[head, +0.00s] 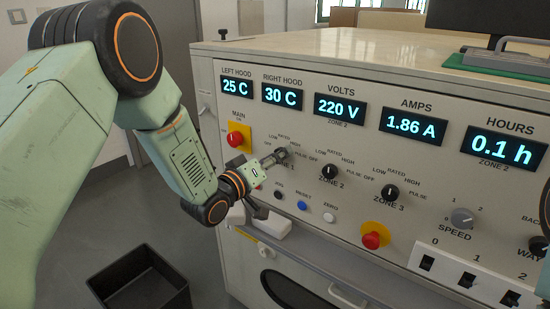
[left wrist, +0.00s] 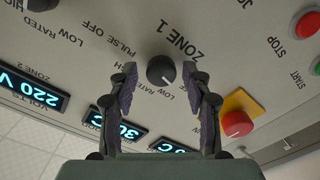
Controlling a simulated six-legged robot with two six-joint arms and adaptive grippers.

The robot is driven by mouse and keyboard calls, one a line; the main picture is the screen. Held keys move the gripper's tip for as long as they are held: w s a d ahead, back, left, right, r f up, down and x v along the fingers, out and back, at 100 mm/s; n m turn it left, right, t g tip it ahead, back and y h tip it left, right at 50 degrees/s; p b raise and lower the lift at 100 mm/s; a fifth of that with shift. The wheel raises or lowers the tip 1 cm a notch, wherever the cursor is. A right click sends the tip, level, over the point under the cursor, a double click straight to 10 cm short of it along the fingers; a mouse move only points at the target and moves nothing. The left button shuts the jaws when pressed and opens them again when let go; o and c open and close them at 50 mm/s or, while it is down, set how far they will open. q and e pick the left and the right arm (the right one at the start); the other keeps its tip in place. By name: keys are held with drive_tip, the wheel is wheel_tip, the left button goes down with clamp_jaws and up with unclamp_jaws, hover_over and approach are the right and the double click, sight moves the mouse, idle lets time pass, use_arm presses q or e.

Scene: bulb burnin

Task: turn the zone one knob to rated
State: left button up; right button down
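The dark round zone one knob (left wrist: 161,70) is on the pale panel in the left wrist view, which shows the panel upside down. LOW, RATED, HIGH and PULSE OFF labels surround it; I cannot clearly tell where its pointer stands. My left gripper (left wrist: 160,72) is open, its two purple-padded fingers on either side of the knob with gaps visible. In the head view, my left gripper (head: 276,157) reaches the panel at zone one and largely hides the knob. My right gripper is not in view.
The zone two knob (head: 328,171) and zone three knob (head: 390,192) stand to the right. A red main button (head: 236,139) is close left of the gripper. Small buttons (head: 302,205) and a red stop button (head: 373,239) are below. A black bin (head: 140,282) stands on the floor.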

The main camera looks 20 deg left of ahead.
use_arm(q)
drive_tip(key=shift+a, duration=0.2)
drive_tip(key=c, duration=0.3)
clamp_jaws()
drive_tip(key=shift+d+m, duration=0.1)
drive_tip(key=shift+m, duration=0.2)
drive_tip(key=shift+s+m+p, duration=0.1)
drive_tip(key=shift+m+p, duration=0.75)
drive_tip(key=shift+m, duration=6.75)
